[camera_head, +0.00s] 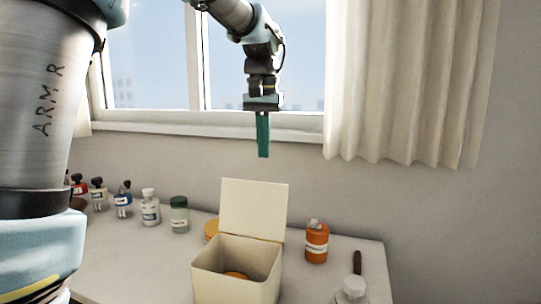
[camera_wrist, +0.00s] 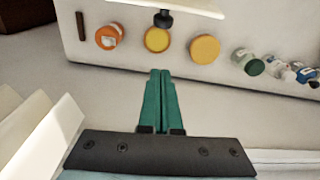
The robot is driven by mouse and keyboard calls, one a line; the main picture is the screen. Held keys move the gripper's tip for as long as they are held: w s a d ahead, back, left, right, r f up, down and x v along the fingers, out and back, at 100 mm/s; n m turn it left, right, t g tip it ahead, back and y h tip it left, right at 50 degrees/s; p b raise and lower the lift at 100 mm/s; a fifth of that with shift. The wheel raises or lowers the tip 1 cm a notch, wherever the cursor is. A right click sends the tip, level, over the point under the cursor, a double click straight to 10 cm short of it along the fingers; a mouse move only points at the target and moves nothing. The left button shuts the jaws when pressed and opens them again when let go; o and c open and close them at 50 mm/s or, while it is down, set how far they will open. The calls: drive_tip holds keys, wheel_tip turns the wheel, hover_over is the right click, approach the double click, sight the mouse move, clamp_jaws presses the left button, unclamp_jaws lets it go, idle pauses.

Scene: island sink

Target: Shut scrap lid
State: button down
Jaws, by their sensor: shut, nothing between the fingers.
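A cream scrap box (camera_head: 225,284) stands on the white counter with its square lid (camera_head: 254,208) raised upright at the back. Something orange-yellow (camera_head: 236,275) lies inside the box. My gripper (camera_head: 263,155) hangs above the lid, fingers pointing down, with a clear gap between them. Its green fingers are pressed together and empty, as the wrist view (camera_wrist: 160,72) also shows. In the wrist view a pale edge at the top may be the lid; I cannot tell for sure.
A green-capped jar (camera_head: 179,215), a white bottle (camera_head: 150,207) and several dropper bottles stand to the left. A curtain (camera_head: 410,80) and window are behind.

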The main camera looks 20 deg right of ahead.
sight(254, 208)
wheel_tip(254, 208, down, 7)
drive_tip(key=s+a+p, duration=0.1)
drive_tip(key=s+a, duration=0.1)
drive_tip(key=shift+s+a, duration=0.15)
drive_tip(key=shift+s, duration=0.05)
